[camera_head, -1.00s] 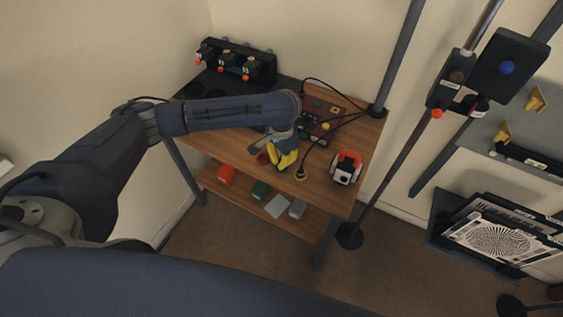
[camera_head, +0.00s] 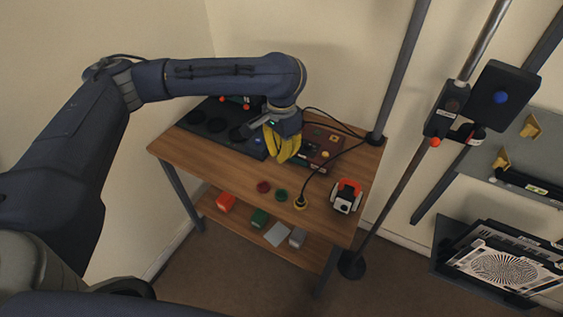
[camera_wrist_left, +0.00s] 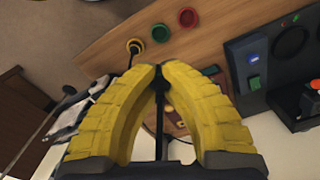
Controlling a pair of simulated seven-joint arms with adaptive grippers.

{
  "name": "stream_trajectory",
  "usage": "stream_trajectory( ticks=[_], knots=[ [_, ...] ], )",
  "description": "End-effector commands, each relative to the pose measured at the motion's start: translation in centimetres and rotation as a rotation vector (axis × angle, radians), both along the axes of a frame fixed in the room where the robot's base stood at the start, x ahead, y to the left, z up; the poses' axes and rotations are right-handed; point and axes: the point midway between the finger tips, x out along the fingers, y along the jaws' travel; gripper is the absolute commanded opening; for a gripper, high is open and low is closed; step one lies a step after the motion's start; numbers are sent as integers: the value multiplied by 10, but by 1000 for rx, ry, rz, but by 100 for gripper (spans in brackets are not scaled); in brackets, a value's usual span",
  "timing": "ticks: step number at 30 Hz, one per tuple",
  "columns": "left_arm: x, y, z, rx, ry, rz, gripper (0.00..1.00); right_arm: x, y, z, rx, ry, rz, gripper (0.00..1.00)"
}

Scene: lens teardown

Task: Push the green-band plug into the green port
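My left gripper (camera_head: 284,158), with yellow ribbed fingers, is over the table beside the brown-red panel box (camera_head: 322,146). In the left wrist view its fingertips (camera_wrist_left: 160,72) close together on a dark, slim piece with a cable-like line below it. This appears to be the green-band plug, but its band is hidden. The green ring (camera_head: 281,196) on the table is empty; it also shows in the left wrist view (camera_wrist_left: 161,33). I cannot make out the green port; the fingers partly cover the box. My right gripper is not in view.
A red ring (camera_head: 263,187) lies left of the green one. A plug with a yellow base (camera_head: 300,203) stands to the right, its black cable running to the back. A white-and-orange device (camera_head: 346,196) is near the right edge. A black unit (camera_head: 212,120) fills the back left.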

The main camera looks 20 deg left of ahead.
Motion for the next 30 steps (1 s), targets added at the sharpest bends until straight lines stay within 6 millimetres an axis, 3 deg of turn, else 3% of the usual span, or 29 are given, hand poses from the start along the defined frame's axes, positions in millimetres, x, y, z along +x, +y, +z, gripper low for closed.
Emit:
stream_trajectory(
  ticks=[12, 23, 30],
  knots=[
    [0, 0, 20, 0, 0, 0, 0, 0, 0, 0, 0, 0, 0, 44],
    [-1, 0, 19, 0, 0, 0, 0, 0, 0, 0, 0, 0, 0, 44],
    [-1, 3, 3, 0, 1, 33, 0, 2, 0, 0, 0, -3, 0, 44]
  ],
)
